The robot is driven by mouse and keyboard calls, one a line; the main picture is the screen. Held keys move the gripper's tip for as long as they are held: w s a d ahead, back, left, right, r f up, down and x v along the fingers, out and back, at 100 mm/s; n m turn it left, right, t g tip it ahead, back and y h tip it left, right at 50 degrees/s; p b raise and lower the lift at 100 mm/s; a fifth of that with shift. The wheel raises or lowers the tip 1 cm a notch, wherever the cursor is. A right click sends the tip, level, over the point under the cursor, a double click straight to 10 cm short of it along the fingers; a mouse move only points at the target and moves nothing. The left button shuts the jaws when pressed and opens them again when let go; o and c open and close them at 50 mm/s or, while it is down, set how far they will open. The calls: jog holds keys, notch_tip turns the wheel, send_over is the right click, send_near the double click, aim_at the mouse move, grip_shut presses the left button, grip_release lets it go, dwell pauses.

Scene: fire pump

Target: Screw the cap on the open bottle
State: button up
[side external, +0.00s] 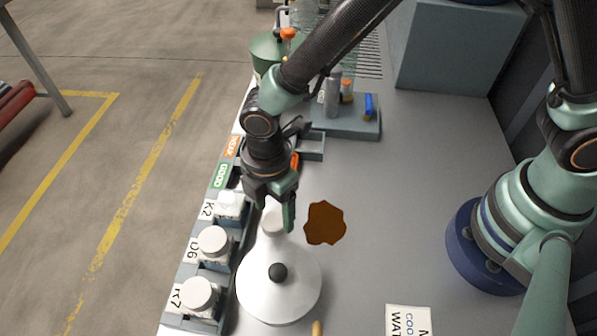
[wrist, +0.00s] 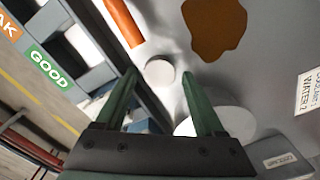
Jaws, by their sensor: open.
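My gripper (side external: 275,208) points down over the bench with its jaws open. In the wrist view my gripper (wrist: 160,74) has a finger on each side of a small white round piece (wrist: 159,72), apart from both. This white piece (side external: 272,220) also shows under the fingers in the side view, partly covered; I cannot tell whether it is the loose cap. Bottles labelled K2 (side external: 231,208), D6 (side external: 215,242) and R7 (side external: 200,293) stand in a rack at the left. D6 and R7 have round white tops. K2's top looks different, but I cannot tell whether it is open.
A large white round vessel with a black knob (side external: 280,302) stands just in front of my gripper. A brown stain (side external: 325,222) lies to the right. GOOD (side external: 221,175) and LEAK labels mark the left edge. The bench's middle right is clear.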

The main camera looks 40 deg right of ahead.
aim_at(274, 219)
jog(key=shift+f, duration=0.95)
jog(key=c, duration=1)
notch_tip(274, 219, up, 18)
jog(key=shift+c, duration=0.2)
jog(key=w+a, duration=0.5)
jog(key=shift+w+a+f, duration=0.1)
jog(key=shift+f, duration=4.15)
